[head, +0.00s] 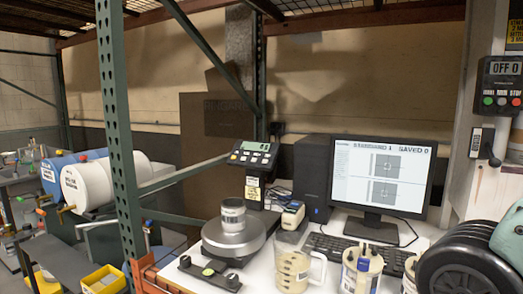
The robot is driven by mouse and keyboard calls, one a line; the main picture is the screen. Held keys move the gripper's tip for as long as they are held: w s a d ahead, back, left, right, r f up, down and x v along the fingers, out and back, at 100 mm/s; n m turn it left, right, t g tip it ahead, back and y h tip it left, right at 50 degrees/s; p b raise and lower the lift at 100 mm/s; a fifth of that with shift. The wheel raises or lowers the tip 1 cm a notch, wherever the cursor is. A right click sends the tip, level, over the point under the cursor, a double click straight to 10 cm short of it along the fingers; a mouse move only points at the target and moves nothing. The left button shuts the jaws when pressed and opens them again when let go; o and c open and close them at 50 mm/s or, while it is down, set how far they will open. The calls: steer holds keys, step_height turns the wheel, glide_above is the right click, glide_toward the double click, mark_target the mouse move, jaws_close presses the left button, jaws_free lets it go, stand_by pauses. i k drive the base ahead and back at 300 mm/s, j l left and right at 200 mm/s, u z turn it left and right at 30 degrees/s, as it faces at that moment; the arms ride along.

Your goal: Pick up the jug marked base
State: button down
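A clear jug (292,266) with a handle on its right side stands on the white bench in front of the scale. Several dark marks show on its wall, but they are too small to read. I cannot tell whether this jug carries the word base. To its right stands a pale container (361,272) with a dark label and things at its top, cut off by the lower edge. Part of another pale container (409,277) shows beside it, mostly hidden.
A can (233,214) stands on the round scale (222,242). Behind are a keypad display (253,155), a monitor (382,175) and a keyboard (345,248). A green rack post (118,130) rises at left. A black ribbed shape (465,275) blocks the lower right.

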mark_target(300, 266)
steer(key=j+z, duration=0.25)
steer(key=z, duration=0.2)
steer(key=i+j+z, duration=0.1)
steer(key=j+z, duration=0.15)
steer(key=z, duration=0.25)
steer(key=j+z, duration=0.2)
steer(key=z, duration=0.25)
steer(key=k+j+z, duration=0.1)
steer(key=j, duration=0.35)
steer(key=k+j+z, duration=0.1)
steer(key=j, duration=0.3)
steer(key=k+j+z, duration=0.1)
steer(key=j, duration=0.35)
steer(key=k+j+z, duration=0.1)
steer(key=j, duration=0.3)
steer(key=k+j+z, duration=0.1)
steer(key=k+j, duration=0.2)
steer(key=j, duration=0.05)
